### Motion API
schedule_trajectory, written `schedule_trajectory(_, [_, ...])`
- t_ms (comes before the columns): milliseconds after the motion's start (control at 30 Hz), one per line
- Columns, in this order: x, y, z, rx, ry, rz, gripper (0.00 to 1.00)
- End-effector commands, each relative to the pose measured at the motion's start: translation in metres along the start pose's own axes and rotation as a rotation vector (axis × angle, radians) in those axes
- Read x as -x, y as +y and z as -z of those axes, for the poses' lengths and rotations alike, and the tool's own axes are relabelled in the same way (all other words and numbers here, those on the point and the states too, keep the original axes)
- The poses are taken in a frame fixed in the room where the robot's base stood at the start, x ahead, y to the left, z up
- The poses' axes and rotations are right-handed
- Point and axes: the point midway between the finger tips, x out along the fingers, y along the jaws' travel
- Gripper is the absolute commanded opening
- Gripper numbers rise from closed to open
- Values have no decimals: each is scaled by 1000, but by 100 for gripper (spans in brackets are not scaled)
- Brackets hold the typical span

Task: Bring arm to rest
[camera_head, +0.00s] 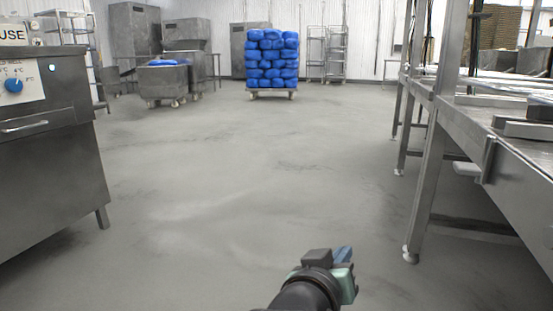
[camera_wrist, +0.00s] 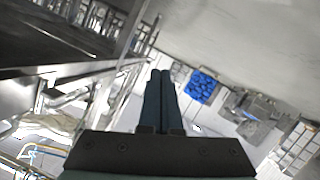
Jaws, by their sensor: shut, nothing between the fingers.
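My gripper (camera_wrist: 160,76) shows in the wrist view with its two dark fingers side by side and together, nothing between them. In the head view my arm's end (camera_head: 318,282) is at the bottom, right of centre, low over the open floor. The fingertips are hard to make out there. The wrist view is strongly tilted, with the room slanted around the fingers.
A steel table (camera_head: 432,150) stands on the right. A steel machine (camera_head: 50,165) with a blue knob stands on the left. A cart stacked with blue bags (camera_head: 272,60) and a steel bin (camera_head: 163,82) stand at the back. The floor between is clear.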

Motion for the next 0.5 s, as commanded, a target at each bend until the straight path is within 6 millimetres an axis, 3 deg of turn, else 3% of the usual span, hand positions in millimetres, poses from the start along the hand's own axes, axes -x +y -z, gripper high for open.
schedule_trajectory(100, [42,-33,33,-146,143,218,0])
schedule_trajectory(267, [111,-56,75,-311,325,471,0])
schedule_trajectory(300, [118,-41,105,-314,349,456,0])
schedule_trajectory(500, [153,2,192,-342,489,428,0])
